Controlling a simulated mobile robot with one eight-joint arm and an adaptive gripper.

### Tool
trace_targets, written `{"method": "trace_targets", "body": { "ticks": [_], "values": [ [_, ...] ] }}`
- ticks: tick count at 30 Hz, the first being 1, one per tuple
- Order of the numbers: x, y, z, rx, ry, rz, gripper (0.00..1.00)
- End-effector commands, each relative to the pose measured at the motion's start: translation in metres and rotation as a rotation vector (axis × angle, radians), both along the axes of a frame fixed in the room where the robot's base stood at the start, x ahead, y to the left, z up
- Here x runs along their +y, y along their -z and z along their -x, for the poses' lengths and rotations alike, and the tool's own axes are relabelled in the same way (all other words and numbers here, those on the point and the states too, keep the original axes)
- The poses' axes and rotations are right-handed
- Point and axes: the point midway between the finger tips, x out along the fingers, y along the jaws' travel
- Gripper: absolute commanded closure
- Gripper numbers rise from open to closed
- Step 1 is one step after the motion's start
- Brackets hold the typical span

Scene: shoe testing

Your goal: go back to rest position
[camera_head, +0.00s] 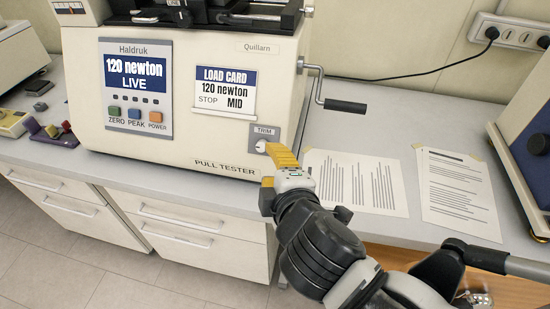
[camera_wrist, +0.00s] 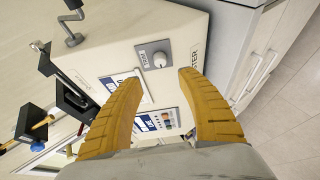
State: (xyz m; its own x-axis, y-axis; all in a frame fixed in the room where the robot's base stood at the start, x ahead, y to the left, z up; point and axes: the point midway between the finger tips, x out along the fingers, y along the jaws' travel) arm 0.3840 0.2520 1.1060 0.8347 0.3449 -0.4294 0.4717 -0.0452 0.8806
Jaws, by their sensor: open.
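My gripper (camera_head: 274,172) is in front of the lower right corner of the cream pull tester (camera_head: 210,150), close to its TRIM knob (camera_head: 260,146). In the wrist view my gripper (camera_wrist: 160,78) shows two yellow fingers spread apart with nothing between them. The silver TRIM knob (camera_wrist: 160,58) appears just beyond the fingertips, in the gap between them, and looks apart from both. The tester's blue display (camera_head: 136,71) reads 120 newton LIVE. The load card (camera_head: 225,92) reads 120 newton, STOP MID.
A crank handle (camera_head: 345,105) sticks out from the tester's right side. Two printed sheets (camera_head: 357,184) (camera_head: 456,192) lie on the grey counter. A blue-and-cream device (camera_head: 525,130) stands at far right. White drawers (camera_head: 190,240) are below the counter. Small coloured items (camera_head: 45,132) lie at left.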

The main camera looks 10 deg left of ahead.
Motion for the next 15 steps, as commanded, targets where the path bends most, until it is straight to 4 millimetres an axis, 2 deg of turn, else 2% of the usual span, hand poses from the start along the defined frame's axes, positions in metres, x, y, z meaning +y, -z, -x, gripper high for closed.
{"method": "trace_targets", "body": {
  "ticks": [5, 15],
  "values": [
    [-0.0029, -0.0026, 0.0064, 0.000, 0.000, 0.000, 0.54],
    [-0.0031, -0.0032, 0.0068, 0.000, 0.000, 0.000, 0.54]
  ]
}}
